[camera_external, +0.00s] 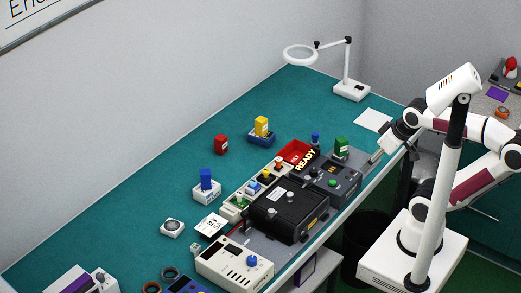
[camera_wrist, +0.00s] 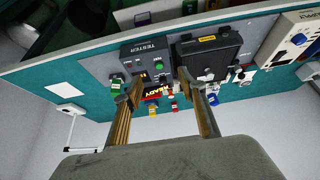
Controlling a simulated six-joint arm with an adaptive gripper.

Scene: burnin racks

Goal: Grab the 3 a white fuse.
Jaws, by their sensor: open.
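I cannot pick out a white fuse marked 3 A with certainty; labels on the small parts are too small to read.
A black box (camera_external: 288,208) and a cream power supply (camera_external: 234,262) stand along the front. A red READY tray (camera_external: 297,152) lies behind the tester. A white magnifier lamp (camera_external: 350,90) and a paper sheet (camera_external: 373,120) are at the far end. The teal mat (camera_external: 130,220) is clear at the back left.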

